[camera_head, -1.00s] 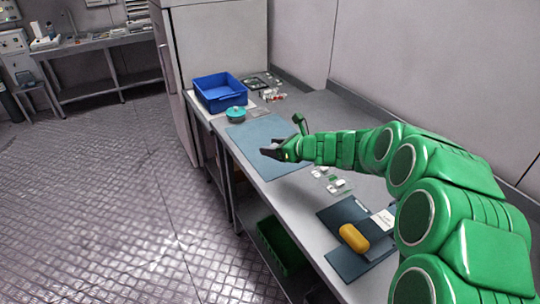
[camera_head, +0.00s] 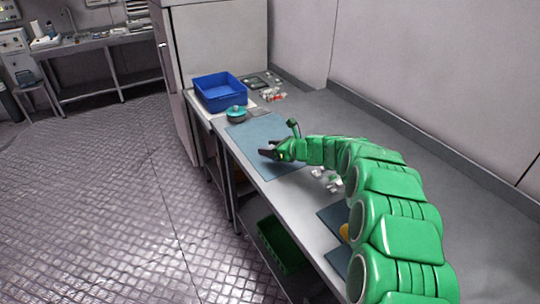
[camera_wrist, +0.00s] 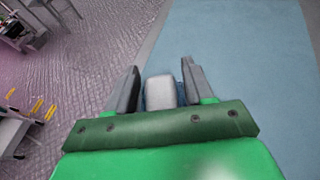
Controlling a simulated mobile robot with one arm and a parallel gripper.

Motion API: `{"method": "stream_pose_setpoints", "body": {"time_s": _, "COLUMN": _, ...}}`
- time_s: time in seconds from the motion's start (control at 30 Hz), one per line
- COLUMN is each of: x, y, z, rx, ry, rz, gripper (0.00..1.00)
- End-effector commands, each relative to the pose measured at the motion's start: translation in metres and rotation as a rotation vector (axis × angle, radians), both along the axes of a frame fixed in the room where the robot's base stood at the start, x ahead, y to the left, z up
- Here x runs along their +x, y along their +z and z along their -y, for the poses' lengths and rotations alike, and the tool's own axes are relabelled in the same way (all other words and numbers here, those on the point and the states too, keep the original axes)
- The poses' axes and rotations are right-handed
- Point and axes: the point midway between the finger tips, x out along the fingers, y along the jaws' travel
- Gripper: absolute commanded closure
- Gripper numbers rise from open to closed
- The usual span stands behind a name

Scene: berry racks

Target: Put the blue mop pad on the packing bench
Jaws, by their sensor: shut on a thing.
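My gripper (camera_head: 268,153) is low over the light blue mat (camera_head: 250,131) on the long grey bench (camera_head: 345,115). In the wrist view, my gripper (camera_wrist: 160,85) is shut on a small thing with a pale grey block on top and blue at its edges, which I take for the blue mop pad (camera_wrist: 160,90). Most of it is hidden by the fingers and wrist. The mat (camera_wrist: 240,50) lies beyond and to the right of the fingers. I cannot tell whether the pad touches the mat.
A blue bin (camera_head: 220,92) and a round teal-lidded container (camera_head: 236,112) stand at the bench's far end. Small white items (camera_head: 327,178) lie right of the mat. A dark mat (camera_head: 335,215) with a yellow thing is partly behind my arm. A green crate (camera_head: 278,243) sits below.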

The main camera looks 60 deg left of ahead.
Motion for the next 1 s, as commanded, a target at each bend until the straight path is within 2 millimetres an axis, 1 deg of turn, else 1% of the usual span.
{"method": "stream_pose_setpoints", "body": {"time_s": 0.37, "x": 0.004, "y": -0.008, "z": -0.009, "rx": 0.003, "ry": -0.001, "rz": 0.003, "gripper": 0.77}}
{"method": "stream_pose_setpoints", "body": {"time_s": 0.6, "x": 0.004, "y": -0.039, "z": -0.009, "rx": 0.0, "ry": -0.001, "rz": 0.0, "gripper": 0.77}}
{"method": "stream_pose_setpoints", "body": {"time_s": 1.0, "x": 0.004, "y": -0.042, "z": -0.009, "rx": 0.002, "ry": 0.0, "rz": 0.002, "gripper": 0.77}}
